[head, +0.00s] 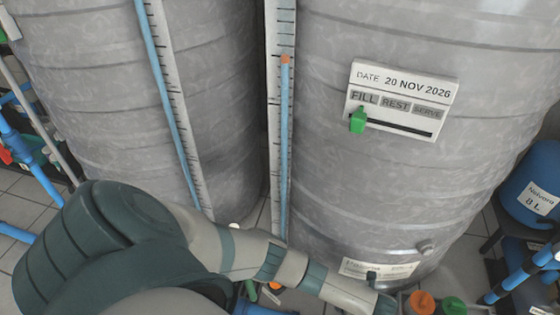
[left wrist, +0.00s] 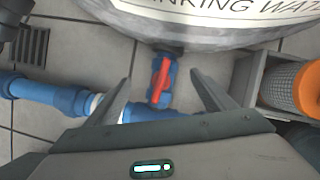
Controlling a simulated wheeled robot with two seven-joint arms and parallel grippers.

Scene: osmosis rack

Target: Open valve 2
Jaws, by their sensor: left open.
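A valve with a red handle (left wrist: 160,80) sits on a short blue pipe stub below a tank in the left wrist view. The handle lies roughly along the stub. No number shows on it, so I cannot tell whether it is valve 2. My left gripper (left wrist: 162,77) is open, with one finger on each side of the handle in the picture. I see no clear contact, and the depth gap is hard to judge. In the head view my left arm reaches down to the bottom edge, and its gripper is not visible there. My right gripper is out of view.
A blue pipe (left wrist: 40,92) runs across near the floor. A tank (left wrist: 210,32) lettered "DRINKING WATER" bulges above the valve. A grey box (left wrist: 246,78) and an orange-capped cylinder (left wrist: 308,92) stand to the right. The head view shows a large grey tank (head: 400,185) with a date board (head: 440,85).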

